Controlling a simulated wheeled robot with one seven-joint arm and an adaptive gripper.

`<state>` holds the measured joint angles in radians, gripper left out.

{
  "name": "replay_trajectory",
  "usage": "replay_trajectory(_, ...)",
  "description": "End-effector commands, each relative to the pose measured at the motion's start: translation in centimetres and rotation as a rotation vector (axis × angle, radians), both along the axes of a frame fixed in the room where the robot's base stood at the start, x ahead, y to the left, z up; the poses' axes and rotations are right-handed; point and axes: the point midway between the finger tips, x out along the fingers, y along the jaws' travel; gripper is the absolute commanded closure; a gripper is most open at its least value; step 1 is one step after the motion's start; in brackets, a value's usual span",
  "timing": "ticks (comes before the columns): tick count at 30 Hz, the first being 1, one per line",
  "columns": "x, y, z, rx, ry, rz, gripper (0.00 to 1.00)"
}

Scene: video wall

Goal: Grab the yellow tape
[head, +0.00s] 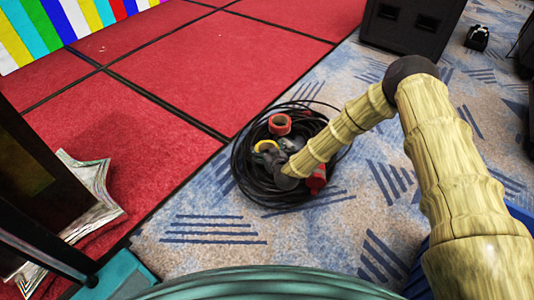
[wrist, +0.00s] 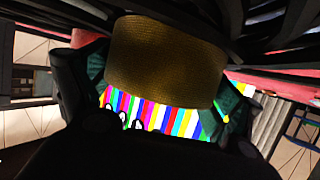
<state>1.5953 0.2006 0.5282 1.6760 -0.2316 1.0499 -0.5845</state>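The yellow tape (head: 266,146) is a roll lying among the coiled black cables on the carpet. In the wrist view its dark, shaded curved side (wrist: 165,60) fills the upper middle. My gripper (head: 272,159) is down at the coil, right beside the tape, and partly covers it in the head view. In the wrist view the fingers (wrist: 163,95) are spread wide, with a green-toned pad on each side of the roll. Whether the pads touch the roll cannot be told.
A red tape roll (head: 279,124) stands just behind on the black cable coil (head: 241,165). A red item (head: 317,180) lies right of my gripper. A black box (head: 410,25) stands at the back right. Red floor panels (head: 220,60) are clear.

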Motion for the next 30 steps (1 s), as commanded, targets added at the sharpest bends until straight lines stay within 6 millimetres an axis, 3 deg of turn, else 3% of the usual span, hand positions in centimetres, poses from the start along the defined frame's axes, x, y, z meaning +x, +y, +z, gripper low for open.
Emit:
replay_trajectory(1,0.0,0.0,0.0,0.0,0.0,0.0,0.27)
replay_trajectory(3,0.0,0.0,0.0,0.0,0.0,0.0,0.4)
replay_trajectory(4,0.0,0.0,0.0,0.0,0.0,0.0,0.42)
replay_trajectory(14,0.0,0.0,0.5,0.0,-0.001,0.001,0.42)
replay_trajectory(24,0.0,0.1,4.5,0.0,-0.001,0.002,0.42)
replay_trajectory(30,-5.0,0.6,4.5,-0.001,0.003,0.003,0.42)
